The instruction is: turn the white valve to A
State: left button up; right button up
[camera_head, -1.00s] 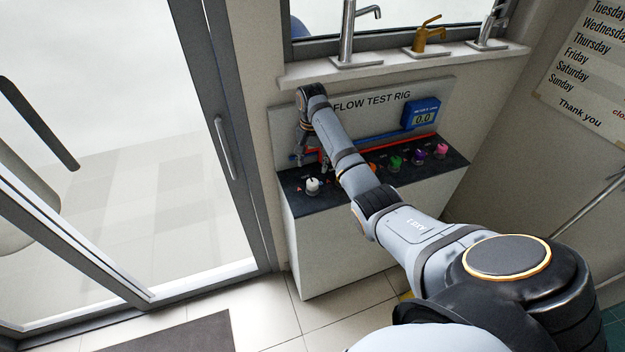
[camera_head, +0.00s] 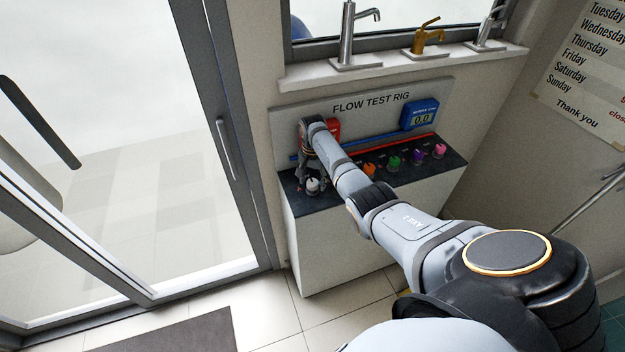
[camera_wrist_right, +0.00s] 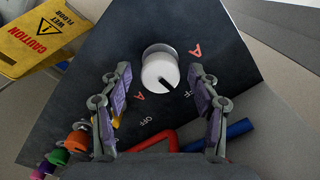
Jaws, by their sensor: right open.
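The white valve (camera_head: 313,186) is a round knob on the dark top of the flow test rig, at its left end. My right gripper (camera_head: 309,174) is open, with one finger on each side of the knob; no contact is clear. My left gripper is out of view.
Orange (camera_head: 369,171), green (camera_head: 393,163), purple (camera_head: 417,157) and pink (camera_head: 439,150) valves stand in a row to the right. Red and blue pipes run behind them. A blue meter (camera_head: 420,115) reads 0.0. A yellow wet-floor sign (camera_wrist_right: 40,38) shows in the wrist view.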

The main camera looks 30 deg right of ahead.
jog(key=c, duration=1.2)
jog(key=shift+n, duration=0.3)
jog(key=shift+r+n+p, duration=0.1)
jog(key=shift+n+p, duration=0.45)
jog(key=shift+n, duration=0.45)
jog(key=n, duration=0.2)
jog(key=shift+n+p, duration=0.3)
jog(key=shift+p, duration=0.1)
jog(key=n, duration=0.3)
jog(key=shift+n+p, duration=0.3)
jog(key=shift+p, duration=0.05)
jog(key=shift+n, duration=1.8)
